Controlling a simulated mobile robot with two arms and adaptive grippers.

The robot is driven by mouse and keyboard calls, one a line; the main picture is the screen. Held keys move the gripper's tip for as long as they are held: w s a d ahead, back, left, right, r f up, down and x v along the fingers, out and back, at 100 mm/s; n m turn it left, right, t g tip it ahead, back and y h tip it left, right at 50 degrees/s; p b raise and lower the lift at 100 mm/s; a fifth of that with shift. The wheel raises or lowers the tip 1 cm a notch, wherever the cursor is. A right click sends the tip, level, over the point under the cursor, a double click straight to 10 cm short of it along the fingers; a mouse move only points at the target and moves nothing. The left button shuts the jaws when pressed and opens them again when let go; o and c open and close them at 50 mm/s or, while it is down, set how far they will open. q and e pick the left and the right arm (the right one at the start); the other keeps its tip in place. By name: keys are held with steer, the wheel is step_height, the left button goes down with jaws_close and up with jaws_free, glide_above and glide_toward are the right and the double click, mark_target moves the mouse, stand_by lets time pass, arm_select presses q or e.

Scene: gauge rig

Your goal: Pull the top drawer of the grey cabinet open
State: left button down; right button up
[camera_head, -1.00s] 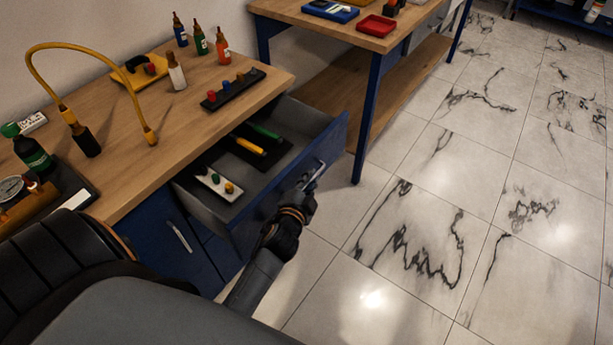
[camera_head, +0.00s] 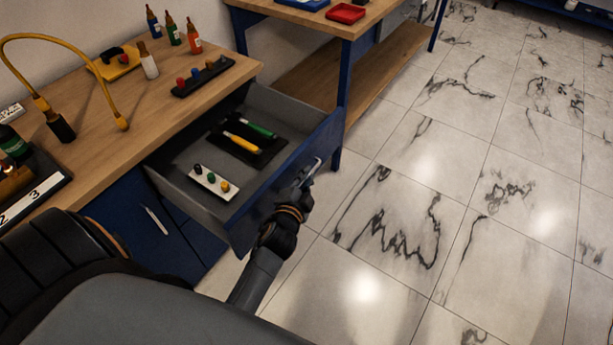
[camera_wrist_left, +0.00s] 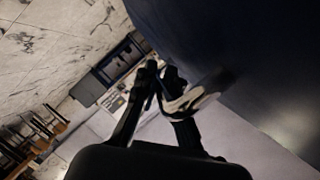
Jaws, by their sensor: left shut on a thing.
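The top drawer (camera_head: 326,140) has a dark blue front and a grey inside, and it stands well out from under the wooden worktop. The cabinet (camera_head: 152,222) looks blue in front rather than grey. My left gripper (camera_head: 304,181) is shut on the bright metal handle (camera_head: 314,169) of the drawer front. In the left wrist view, the fingers (camera_wrist_left: 161,76) close around the pale curved handle (camera_wrist_left: 195,98), beside the dark drawer front (camera_wrist_left: 210,40). My right gripper is out of view.
In the drawer lie yellow- and green-handled tools (camera_head: 243,143) on a black mat and a white strip with knobs (camera_head: 214,182). Bottles (camera_head: 171,30) and a yellow curved hose (camera_head: 70,38) stand on the worktop (camera_head: 110,130). A blue table leg (camera_head: 342,95) stands close behind the drawer. Tiled floor lies clear to the right.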

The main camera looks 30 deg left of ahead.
arm_select(q)
steer(key=c, duration=1.7)
jaws_free()
steer(key=shift+s, duration=0.25)
steer(key=v, duration=0.7)
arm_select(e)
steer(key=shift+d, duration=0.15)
